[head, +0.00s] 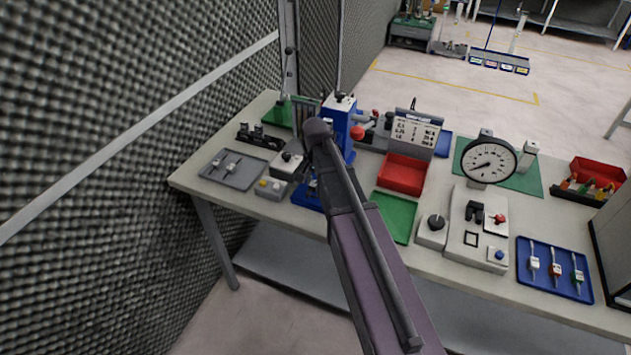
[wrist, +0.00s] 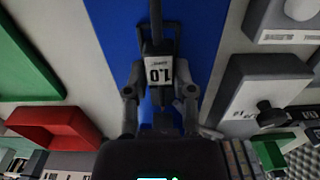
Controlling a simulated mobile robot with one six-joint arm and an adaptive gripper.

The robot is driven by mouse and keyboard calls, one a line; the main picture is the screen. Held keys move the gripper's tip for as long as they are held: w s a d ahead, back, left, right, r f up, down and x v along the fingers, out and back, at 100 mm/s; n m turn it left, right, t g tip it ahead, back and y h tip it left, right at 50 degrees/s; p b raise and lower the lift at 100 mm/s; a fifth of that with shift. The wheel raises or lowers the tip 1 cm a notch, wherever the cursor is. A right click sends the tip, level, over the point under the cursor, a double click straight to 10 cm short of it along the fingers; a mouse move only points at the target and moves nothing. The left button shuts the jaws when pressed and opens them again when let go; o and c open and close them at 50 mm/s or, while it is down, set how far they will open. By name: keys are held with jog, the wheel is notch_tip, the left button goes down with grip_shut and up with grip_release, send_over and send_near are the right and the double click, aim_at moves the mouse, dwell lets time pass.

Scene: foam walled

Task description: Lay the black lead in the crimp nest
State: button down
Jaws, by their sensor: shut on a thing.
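My gripper (wrist: 160,80) is shut on a dark piece with a white label reading 1.0 (wrist: 158,72), above a blue surface (wrist: 110,30). I cannot tell from this view whether the piece is the black lead. In the head view my arm hides the gripper and much of the blue press (head: 342,120); the crimp nest cannot be made out. Several tagged leads lie at the right in a blue tray (head: 540,287); one has an orange mark (head: 556,268), another a green one (head: 577,275). The left lead's (head: 534,262) colour is unclear.
A grey tray (head: 240,180) with two small labelled pieces lies at the left. A foam wall (head: 110,90) borders the left.

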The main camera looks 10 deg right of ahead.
jog(key=shift+f+b, duration=0.45)
jog(key=shift+c, duration=1.9)
grip_release()
jog(key=shift+r, duration=0.1)
